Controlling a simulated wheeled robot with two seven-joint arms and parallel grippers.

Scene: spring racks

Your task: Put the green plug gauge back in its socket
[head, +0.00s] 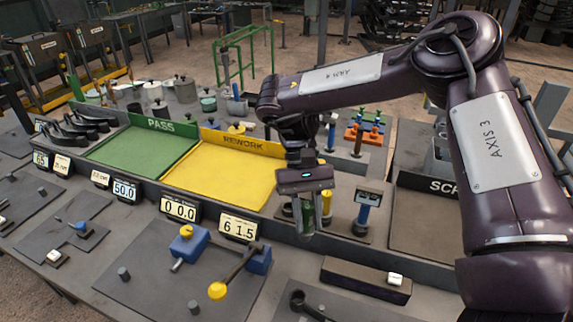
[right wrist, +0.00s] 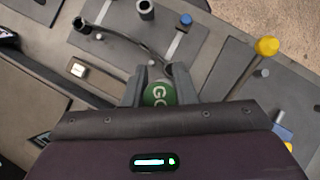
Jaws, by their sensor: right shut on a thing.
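In the right wrist view the gauge's round green end, marked "GO" (right wrist: 157,94), sits between the two grey fingers of the gripper (right wrist: 160,84). A blue-handled gauge (head: 363,213) stands upright just right of the gripper, with a small display behind it. The gripper hides most of the green gauge and the spot beneath it, so I cannot make out an empty socket. My left gripper is not in view.
The yellow REWORK bin (head: 215,178) and green PASS bin (head: 130,152) lie left of the gripper. The scrap bin (head: 425,222) is at right. A fixture with blue blocks and a yellow-knobbed lever (head: 217,290) is in front. A dark block (head: 340,278) lies below.

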